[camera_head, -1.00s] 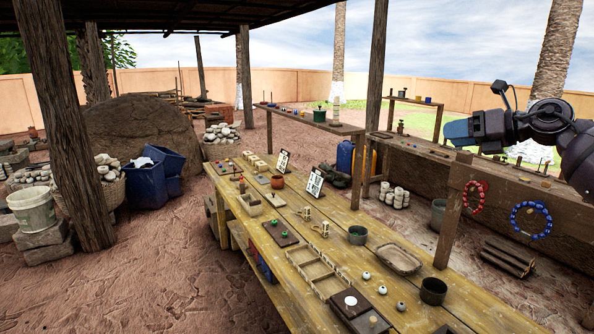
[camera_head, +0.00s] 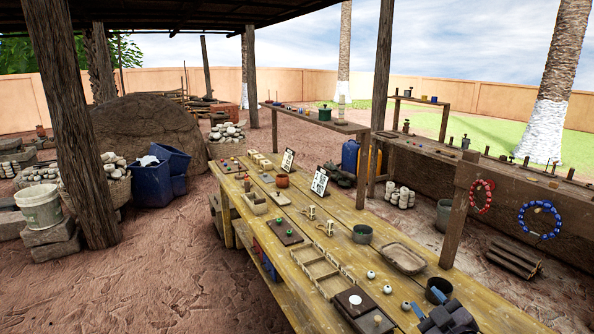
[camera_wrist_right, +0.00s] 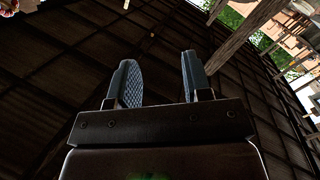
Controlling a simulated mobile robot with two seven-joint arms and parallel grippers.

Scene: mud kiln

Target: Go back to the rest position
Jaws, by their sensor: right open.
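My right gripper (camera_head: 429,302) is at the lower right edge of the head view, over the front end of the wooden work table (camera_head: 262,232). In the right wrist view its two blue fingers (camera_wrist_right: 159,70) stand apart with nothing between them. Behind them is what looks like the dark underside of the roof. In the head view the gripper shows in front of or beside a dark round pot (camera_head: 438,288); I cannot tell the gap between them. My left gripper is not in view.
Bare ground lies left of the table.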

